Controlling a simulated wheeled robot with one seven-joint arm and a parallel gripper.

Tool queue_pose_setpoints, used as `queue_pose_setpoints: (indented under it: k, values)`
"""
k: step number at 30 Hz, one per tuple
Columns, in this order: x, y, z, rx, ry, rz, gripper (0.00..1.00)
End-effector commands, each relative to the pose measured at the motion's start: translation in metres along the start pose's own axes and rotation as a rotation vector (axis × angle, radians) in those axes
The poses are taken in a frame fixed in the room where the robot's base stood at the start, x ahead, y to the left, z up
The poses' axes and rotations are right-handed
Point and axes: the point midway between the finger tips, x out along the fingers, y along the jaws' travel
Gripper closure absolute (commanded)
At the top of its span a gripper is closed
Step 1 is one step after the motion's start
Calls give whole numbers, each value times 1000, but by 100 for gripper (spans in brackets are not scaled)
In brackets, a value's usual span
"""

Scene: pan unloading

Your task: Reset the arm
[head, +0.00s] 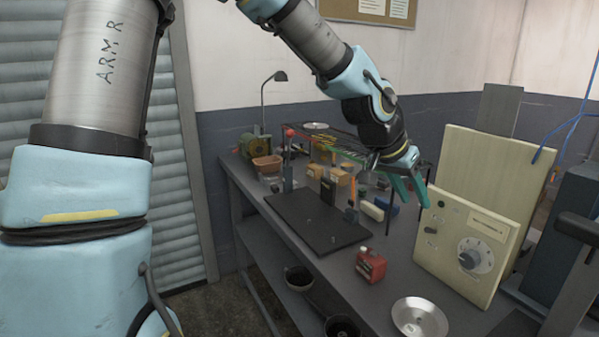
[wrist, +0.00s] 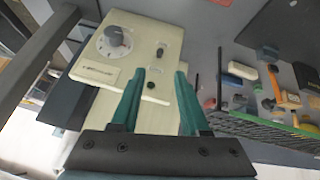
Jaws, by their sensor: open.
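My gripper (head: 416,178) is open, with two teal fingers, and hangs in the air above the workbench. In the wrist view the fingers (wrist: 160,82) are spread with nothing between them. Beyond them is the cream control box (wrist: 140,48) with a dial. In the head view the arm reaches from the top, and the gripper is just left of and above the cream control box (head: 470,235). A round metal pan or plate (head: 420,318) lies on the bench near the front, apart from the gripper.
The grey workbench (head: 400,262) holds a black mat (head: 310,222), a red can (head: 370,265) and several small items behind, near a wire rack (head: 350,140). A desk lamp (head: 270,85) stands at the back. A grey machine (head: 565,230) is at the right. Bench around the red can is clear.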

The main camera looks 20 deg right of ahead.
Motion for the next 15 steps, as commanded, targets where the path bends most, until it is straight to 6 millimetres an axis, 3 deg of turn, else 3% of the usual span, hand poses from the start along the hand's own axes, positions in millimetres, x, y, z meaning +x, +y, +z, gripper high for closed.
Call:
queue_pose_setpoints:
  k: [4, 7, 11, 15]
  values:
    - [-2, -19, 14, -31, -23, -33, 55]
    - [-9, -55, 44, -99, -67, -100, 55]
    - [-34, -117, 106, -249, -144, -222, 55]
    - [-76, -171, 183, -454, -214, -347, 55]
